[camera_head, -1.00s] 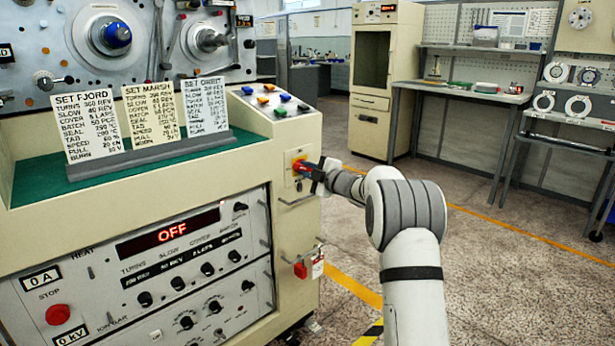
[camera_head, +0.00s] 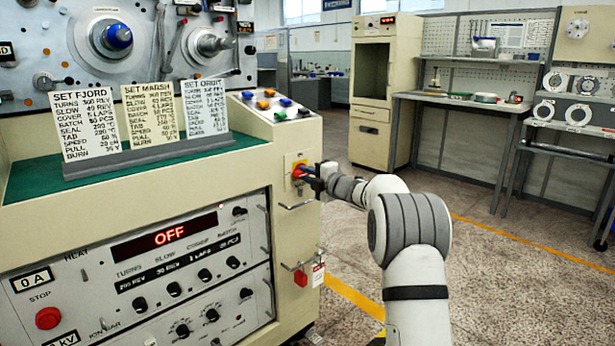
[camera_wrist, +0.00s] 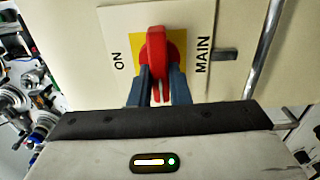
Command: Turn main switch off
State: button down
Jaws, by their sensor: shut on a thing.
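The main switch (camera_wrist: 157,45) is a red rotary handle on a yellow square with a white label plate (camera_wrist: 118,38) reading ON and MAIN. In the head view the main switch (camera_head: 298,169) sits on the right side panel of the cream machine. My gripper (camera_wrist: 159,86) is shut on the red handle, with one blue-grey finger on each side of it. It also shows in the head view (camera_head: 308,172), reaching in from the right. The fingers and the wrist hide part of the handle in the head view. The machine's display (camera_head: 168,237) reads OFF in red.
Below the switch are a metal handle bar (camera_head: 297,206) and a red padlock-like item (camera_head: 301,278) with a tag. Card signs (camera_head: 148,122) stand on the green ledge. Coloured buttons (camera_head: 275,104) sit above the switch. The floor (camera_head: 500,270) to the right is open.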

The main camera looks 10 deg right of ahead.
jog(key=shift+a+r, duration=0.1)
jog(key=c, duration=1.4)
grip_release()
jog(key=shift+o, duration=0.2)
jog(key=p+v, duration=0.1)
jog(key=v, duration=0.6)
jog(key=shift+s+d+p, duration=0.25)
jog(key=shift+s+p, duration=0.05)
